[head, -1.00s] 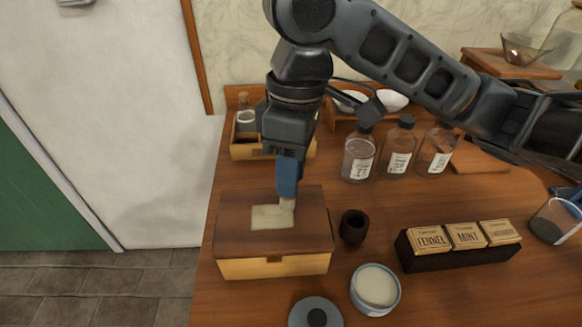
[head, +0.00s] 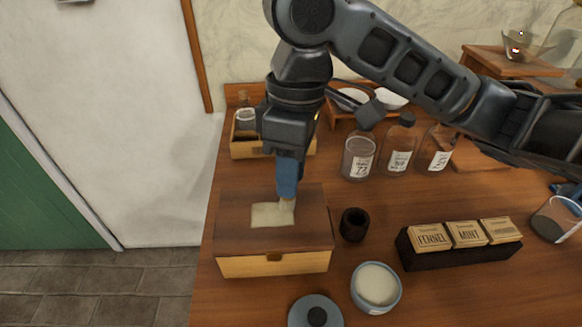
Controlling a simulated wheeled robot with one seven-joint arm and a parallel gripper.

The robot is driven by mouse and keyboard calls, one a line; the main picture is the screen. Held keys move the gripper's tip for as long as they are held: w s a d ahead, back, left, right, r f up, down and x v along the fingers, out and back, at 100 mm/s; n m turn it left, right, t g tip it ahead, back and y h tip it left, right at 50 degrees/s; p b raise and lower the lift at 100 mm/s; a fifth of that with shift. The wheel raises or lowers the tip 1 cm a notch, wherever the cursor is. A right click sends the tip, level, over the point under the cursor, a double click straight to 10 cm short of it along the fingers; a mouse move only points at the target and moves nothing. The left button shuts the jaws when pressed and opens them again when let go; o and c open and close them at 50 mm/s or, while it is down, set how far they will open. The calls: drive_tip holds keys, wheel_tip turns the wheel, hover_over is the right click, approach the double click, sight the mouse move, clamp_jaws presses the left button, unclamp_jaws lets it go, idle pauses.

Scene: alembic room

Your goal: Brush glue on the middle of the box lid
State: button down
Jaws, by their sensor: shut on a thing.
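The wooden box (head: 274,264) stands on the table with its dark brown lid (head: 238,240) shut. A pale cream patch (head: 268,216) lies in the middle of the lid; I cannot tell whether it is glue or a label. My gripper (head: 289,172) is above the lid, shut on the blue handle of the brush (head: 288,182). The pale bristles (head: 286,207) point down and meet the right side of the patch. An open round pot of whitish paste (head: 376,285) stands right of the box. A blue-grey lid with a dark knob (head: 316,312) lies at the front.
A small dark cup (head: 354,225) stands close to the box's right side. A dark rack holds wooden blocks marked FENNEL and MINT (head: 458,250). Labelled bottles (head: 398,150) stand behind. A wooden caddy (head: 245,148) is at the back left. The table's left edge is near the box.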

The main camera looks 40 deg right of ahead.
drive_tip(key=shift+f, duration=0.25)
drive_tip(key=shift+w+a+r+p, duration=0.1)
drive_tip(key=shift+w+a+p, duration=0.35)
drive_tip(key=shift+w+a, duration=0.4)
drive_tip(key=shift+w+a+p, duration=0.4)
drive_tip(key=shift+w+a, duration=0.15)
drive_tip(key=shift+a, duration=0.55)
drive_tip(key=shift+d, duration=0.1)
drive_tip(key=shift+s+d, duration=0.7)
drive_tip(key=shift+d, duration=0.25)
drive_tip(key=shift+s+d, duration=0.7)
drive_tip(key=shift+d, duration=0.2)
